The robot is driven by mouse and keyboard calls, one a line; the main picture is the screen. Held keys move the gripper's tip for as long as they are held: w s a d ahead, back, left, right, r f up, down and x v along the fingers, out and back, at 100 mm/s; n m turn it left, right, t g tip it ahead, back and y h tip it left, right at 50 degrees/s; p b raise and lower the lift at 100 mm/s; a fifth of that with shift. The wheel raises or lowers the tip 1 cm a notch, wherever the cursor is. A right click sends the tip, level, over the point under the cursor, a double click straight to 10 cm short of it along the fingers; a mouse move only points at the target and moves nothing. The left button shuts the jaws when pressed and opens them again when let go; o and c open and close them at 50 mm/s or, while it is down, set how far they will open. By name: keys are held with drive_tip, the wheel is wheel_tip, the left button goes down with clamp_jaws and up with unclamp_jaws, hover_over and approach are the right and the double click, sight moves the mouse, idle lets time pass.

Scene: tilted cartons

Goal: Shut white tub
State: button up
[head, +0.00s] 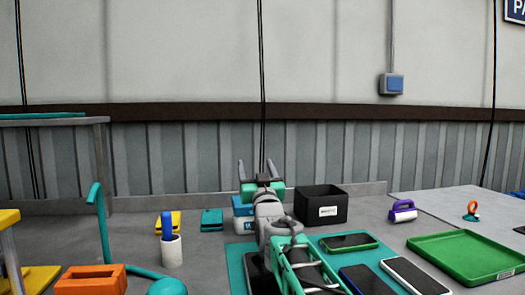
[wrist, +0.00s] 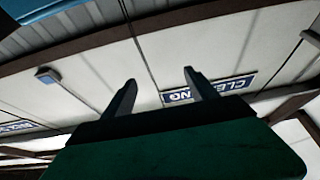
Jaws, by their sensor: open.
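A small tub with white and blue parts (head: 241,224) stands on the bench in the head view, partly hidden behind my arm. I cannot tell whether its lid is open or shut. My gripper (head: 256,170) is above and just right of the tub, its two fingers pointing up and spread apart with nothing between them. In the wrist view my gripper (wrist: 160,80) is also open and empty, with only the wall and signs beyond it; the tub does not show there.
A black open box (head: 321,207) stands right of my arm. Phones lie on a teal mat (head: 330,240), with a green tray (head: 466,256) farther right. A white cup (head: 172,254) holding something blue, an orange block (head: 90,281) and a teal hooked stand (head: 106,245) are left.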

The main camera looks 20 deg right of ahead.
drive_tip(key=s+a+r+p, duration=0.1)
drive_tip(key=s+r+p, duration=0.1)
drive_tip(key=s+r, duration=0.7)
drive_tip(key=s, duration=0.5)
drive_tip(key=shift+r, duration=0.4)
